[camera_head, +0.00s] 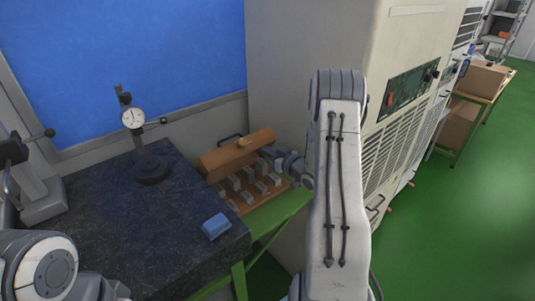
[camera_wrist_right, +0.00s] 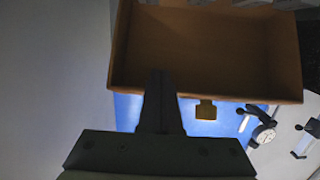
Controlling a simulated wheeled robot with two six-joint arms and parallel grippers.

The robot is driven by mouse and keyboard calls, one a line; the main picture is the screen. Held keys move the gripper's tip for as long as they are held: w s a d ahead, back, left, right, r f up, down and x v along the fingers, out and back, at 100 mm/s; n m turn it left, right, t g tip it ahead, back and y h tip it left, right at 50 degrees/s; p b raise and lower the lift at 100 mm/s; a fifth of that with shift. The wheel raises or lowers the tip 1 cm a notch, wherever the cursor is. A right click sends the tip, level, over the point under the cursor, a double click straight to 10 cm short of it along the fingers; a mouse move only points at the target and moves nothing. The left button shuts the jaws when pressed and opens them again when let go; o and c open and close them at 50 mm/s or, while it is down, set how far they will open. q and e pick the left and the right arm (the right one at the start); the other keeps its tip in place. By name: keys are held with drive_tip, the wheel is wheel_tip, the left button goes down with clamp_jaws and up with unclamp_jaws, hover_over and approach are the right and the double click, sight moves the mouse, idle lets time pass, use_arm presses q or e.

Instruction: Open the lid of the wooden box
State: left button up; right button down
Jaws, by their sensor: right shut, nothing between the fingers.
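The wooden box (camera_head: 226,200) stands at the back right of the dark stone plate, with several grey metal blocks inside. Its brown lid (camera_head: 225,157) is raised and tilted, clear of the blocks, with a brass clasp (camera_head: 243,142) on its edge. The right wrist view shows the hollow inside of the lid (camera_wrist_right: 200,50) and the clasp (camera_wrist_right: 205,110). My right gripper (camera_head: 272,154) is at the right side of the lid. Its fingers (camera_wrist_right: 160,76) are shut and empty, with their tips overlapping the lid's edge in that view; contact is unclear. My left gripper is out of view.
A dial gauge on a stand (camera_head: 133,119) and a blue block (camera_head: 215,226) are on the dark stone plate (camera_head: 165,245). A large beige cabinet (camera_head: 285,60) stands close behind and right of the box. Green floor (camera_head: 470,210) is open at the right.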

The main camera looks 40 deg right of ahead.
drive_tip(key=shift+w+a+r+b, duration=0.15)
drive_tip(key=shift+w+r, duration=0.15)
drive_tip(key=shift+w, duration=1.25)
drive_tip(key=shift+w+a+r+b, duration=0.15)
drive_tip(key=shift+w+r, duration=0.15)
drive_tip(key=shift+w, duration=1.25)
drive_tip(key=shift+w+a+r+b, duration=0.15)
drive_tip(key=shift+w+r, duration=0.15)
drive_tip(key=shift+w, duration=1.25)
drive_tip(key=shift+s, duration=0.1)
drive_tip(key=s, duration=1)
drive_tip(key=shift+d, duration=0.4)
drive_tip(key=shift+w, duration=0.1)
drive_tip(key=shift+f, duration=0.1)
